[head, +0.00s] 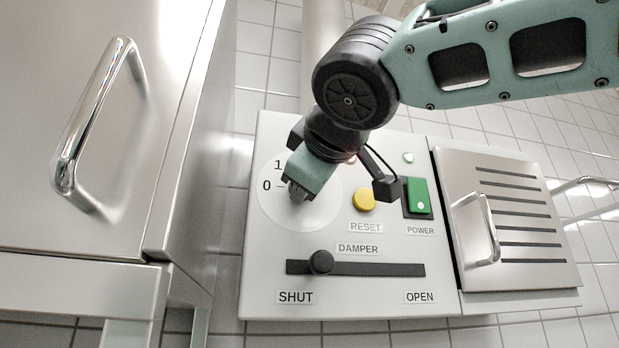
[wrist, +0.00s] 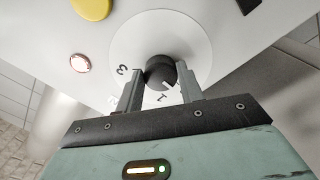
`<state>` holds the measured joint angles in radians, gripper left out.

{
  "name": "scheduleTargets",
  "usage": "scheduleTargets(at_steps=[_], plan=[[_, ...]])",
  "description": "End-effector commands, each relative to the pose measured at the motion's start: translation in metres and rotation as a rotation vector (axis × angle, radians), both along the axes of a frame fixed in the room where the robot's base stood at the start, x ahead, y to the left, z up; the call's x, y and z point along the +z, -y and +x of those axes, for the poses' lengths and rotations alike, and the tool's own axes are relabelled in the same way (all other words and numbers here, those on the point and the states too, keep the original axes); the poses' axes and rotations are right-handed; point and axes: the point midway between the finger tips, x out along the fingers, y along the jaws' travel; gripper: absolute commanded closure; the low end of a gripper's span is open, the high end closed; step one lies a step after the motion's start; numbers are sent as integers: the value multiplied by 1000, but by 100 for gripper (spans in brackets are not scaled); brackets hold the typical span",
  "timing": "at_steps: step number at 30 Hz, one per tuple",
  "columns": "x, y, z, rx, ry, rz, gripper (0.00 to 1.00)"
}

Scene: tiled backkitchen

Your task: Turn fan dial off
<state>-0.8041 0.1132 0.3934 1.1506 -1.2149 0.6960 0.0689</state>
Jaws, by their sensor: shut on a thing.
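The fan dial is a black knob (wrist: 160,72) in the middle of a round white plate (head: 322,208) on the grey control panel. My gripper (head: 298,190) is at the dial and hides the knob and some marks in the head view. In the wrist view, my gripper (wrist: 160,70) has one finger on each side of the knob and is shut on it. A white line on the knob points down toward my gripper, near the 1. The marks 3 and 1 show in the wrist view; 0 and 1 show at the plate's left in the head view.
A yellow reset button (head: 364,199), a green power switch (head: 418,196) and a damper slider (head: 321,262), near SHUT, share the panel. A metal cabinet with a handle (head: 92,115) stands close on the left. A slotted door (head: 515,220) is on the right.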

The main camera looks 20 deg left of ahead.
Motion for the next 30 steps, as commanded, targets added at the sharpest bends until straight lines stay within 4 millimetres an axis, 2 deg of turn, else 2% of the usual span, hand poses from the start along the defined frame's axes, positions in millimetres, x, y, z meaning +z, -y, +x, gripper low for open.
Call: scheduleTargets(at_steps=[5, 6, 8, 20, 23, 30], plan=[[0, 0, 0, 1, 2, -1, 85], [0, 0, 0, 1, 2, -1, 57], [0, 0, -1, 1, 2, -1, 41], [-1, 4, -6, 1, 2, 1, 41], [-2, 11, -19, 2, 3, 2, 41], [-4, 39, -65, 2, 3, 2, 41]])
